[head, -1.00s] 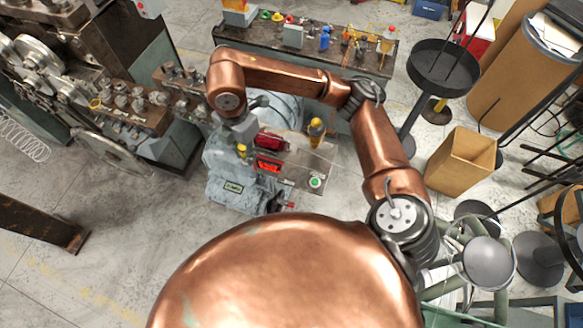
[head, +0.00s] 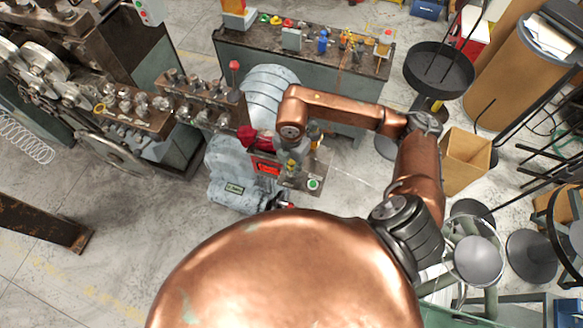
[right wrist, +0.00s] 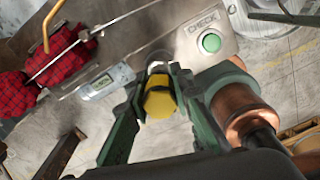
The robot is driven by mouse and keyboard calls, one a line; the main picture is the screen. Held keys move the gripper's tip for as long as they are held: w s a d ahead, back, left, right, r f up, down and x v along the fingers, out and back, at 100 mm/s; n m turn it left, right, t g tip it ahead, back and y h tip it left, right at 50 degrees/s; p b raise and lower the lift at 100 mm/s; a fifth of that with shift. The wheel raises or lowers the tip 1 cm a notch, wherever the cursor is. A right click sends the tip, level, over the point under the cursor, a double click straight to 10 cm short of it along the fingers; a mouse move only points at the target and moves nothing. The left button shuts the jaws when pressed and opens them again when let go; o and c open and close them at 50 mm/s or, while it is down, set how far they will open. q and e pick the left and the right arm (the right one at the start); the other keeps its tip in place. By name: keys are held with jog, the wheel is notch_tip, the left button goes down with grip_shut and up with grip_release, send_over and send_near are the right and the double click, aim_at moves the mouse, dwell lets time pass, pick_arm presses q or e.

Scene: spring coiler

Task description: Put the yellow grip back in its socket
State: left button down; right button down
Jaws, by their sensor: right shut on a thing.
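The yellow grip (right wrist: 160,99) is between the two green fingers of my right gripper (right wrist: 158,100) in the right wrist view, and they are shut on it. In the head view my right gripper (head: 291,152) is over the panel of the grey machine, with the yellow grip (head: 291,166) showing small below it. A round metal part (right wrist: 158,61) lies just beyond the grip in the wrist view; I cannot tell whether it is the socket or whether the grip touches it. My left gripper is not in view.
A panel marked CHECK with a green button (right wrist: 212,42) is beside the grip. A small display (right wrist: 108,81) and a red checked cloth (right wrist: 70,65) lie to its left. In the head view the grey machine (head: 235,190) stands beside a lathe-like machine (head: 125,110).

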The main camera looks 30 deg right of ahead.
jog(key=shift+f+p, duration=0.4)
jog(key=shift+f, duration=0.6)
jog(key=shift+a+f+b, duration=0.1)
jog(key=shift+f+b, duration=0.1)
jog(key=shift+b, duration=0.1)
jog(key=c, duration=1.7)
grip_release()
jog(key=shift+r, duration=0.15)
